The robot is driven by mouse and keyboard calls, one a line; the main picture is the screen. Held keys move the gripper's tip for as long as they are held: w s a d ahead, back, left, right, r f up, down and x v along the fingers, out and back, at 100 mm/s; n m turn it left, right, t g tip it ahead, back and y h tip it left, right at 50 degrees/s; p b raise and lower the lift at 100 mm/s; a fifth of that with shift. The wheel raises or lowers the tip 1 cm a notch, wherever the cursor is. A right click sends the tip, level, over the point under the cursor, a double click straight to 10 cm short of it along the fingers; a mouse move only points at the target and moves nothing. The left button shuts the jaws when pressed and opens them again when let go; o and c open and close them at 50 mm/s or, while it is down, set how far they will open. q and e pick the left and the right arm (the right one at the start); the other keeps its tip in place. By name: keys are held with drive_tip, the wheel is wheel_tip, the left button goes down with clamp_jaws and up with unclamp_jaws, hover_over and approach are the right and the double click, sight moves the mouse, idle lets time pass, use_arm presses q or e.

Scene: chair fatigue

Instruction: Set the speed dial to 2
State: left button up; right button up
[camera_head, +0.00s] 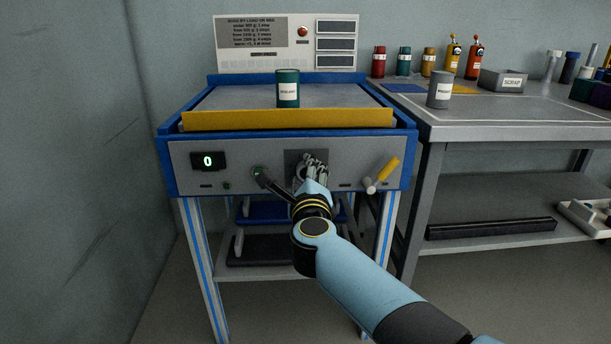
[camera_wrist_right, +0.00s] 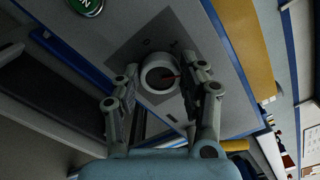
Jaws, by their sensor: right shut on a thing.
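The speed dial is a round pale knob (camera_wrist_right: 158,76) with a red pointer line, set on a dark square plate (camera_wrist_right: 140,45) on the machine's front panel. In the wrist view the red line points to the right; the marks on the plate are too small to read. My right gripper (camera_wrist_right: 162,88) has a finger on each side of the knob and is shut on it. In the head view my right gripper (camera_head: 313,168) covers most of the plate and hides the knob. The display (camera_head: 208,161) left of it reads 0. My left gripper is not in view.
A yellow-handled lever (camera_head: 383,174) sticks out right of my gripper. A yellow bar (camera_head: 287,120) runs along the machine's front top edge, with a green can (camera_head: 288,89) behind it. A workbench (camera_head: 480,130) with bottles and containers stands to the right; a bare wall is on the left.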

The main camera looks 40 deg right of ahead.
drive_tip(key=o, duration=1.2)
drive_tip(key=shift+f, duration=0.1)
drive_tip(key=shift+s, duration=0.1)
drive_tip(key=v, duration=0.7)
drive_tip(key=shift+s+a, duration=0.15)
